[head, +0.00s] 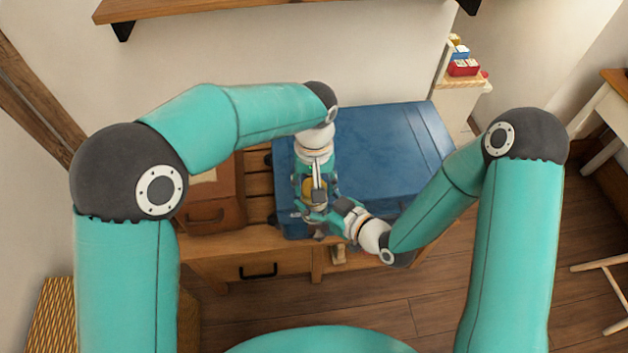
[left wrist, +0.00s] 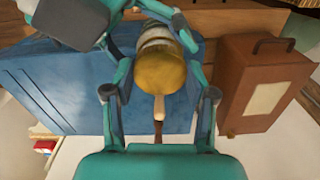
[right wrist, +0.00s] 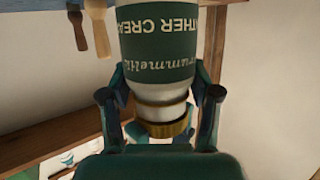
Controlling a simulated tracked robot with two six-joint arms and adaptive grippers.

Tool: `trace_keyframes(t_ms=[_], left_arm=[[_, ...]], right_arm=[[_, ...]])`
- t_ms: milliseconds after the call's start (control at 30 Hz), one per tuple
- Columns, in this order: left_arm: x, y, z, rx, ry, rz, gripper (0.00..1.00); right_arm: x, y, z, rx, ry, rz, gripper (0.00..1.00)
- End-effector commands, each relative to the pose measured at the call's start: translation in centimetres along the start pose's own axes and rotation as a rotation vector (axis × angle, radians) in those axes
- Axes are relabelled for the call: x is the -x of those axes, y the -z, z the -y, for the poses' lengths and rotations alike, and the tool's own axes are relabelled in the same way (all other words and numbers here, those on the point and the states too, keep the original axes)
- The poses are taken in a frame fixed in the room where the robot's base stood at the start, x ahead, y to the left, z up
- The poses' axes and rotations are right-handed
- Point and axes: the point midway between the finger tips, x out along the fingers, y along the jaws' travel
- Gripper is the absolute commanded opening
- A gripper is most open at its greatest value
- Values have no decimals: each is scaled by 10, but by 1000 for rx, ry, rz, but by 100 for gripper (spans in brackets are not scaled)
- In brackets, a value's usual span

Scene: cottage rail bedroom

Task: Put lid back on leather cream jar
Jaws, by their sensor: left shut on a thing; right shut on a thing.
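The leather cream jar (right wrist: 165,65) is pale with a dark green label whose text is upside down in the right wrist view. My right gripper (right wrist: 161,92) is shut on the jar. The gold lid (left wrist: 160,72) is between the fingers of my left gripper (left wrist: 160,92), which is shut on it. In the right wrist view the lid (right wrist: 168,128) lines up with the jar's neck, a pale band showing between gold parts. I cannot tell whether lid and jar touch. In the head view the left gripper (head: 315,192) and right gripper (head: 338,212) meet, mostly hiding the jar.
A blue case (head: 390,145) lies behind and right of the grippers. A brown case (head: 212,205) stands at left on the wooden bench (head: 215,250), which has a drawer. Wooden handles (right wrist: 98,30) hang nearby. A shelf (head: 260,6) is above. Open floor (head: 390,310) lies in front.

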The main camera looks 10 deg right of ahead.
Motion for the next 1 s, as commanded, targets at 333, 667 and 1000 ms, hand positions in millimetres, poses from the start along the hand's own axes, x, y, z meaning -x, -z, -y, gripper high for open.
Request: trace_keyframes(t_ms=[333, 667, 1000], left_arm=[[1, 0, 0, 0, 0, 0, 38], [-4, 0, 0, 0, 0, 0, 38], [-11, 0, 0, 1, 0, 0, 38]], right_arm=[[0, 1, 0, 1, 0, -2, 0], [0, 1, 0, 1, 0, -2, 0], [0, 1, 0, 1, 0, -2, 0]])
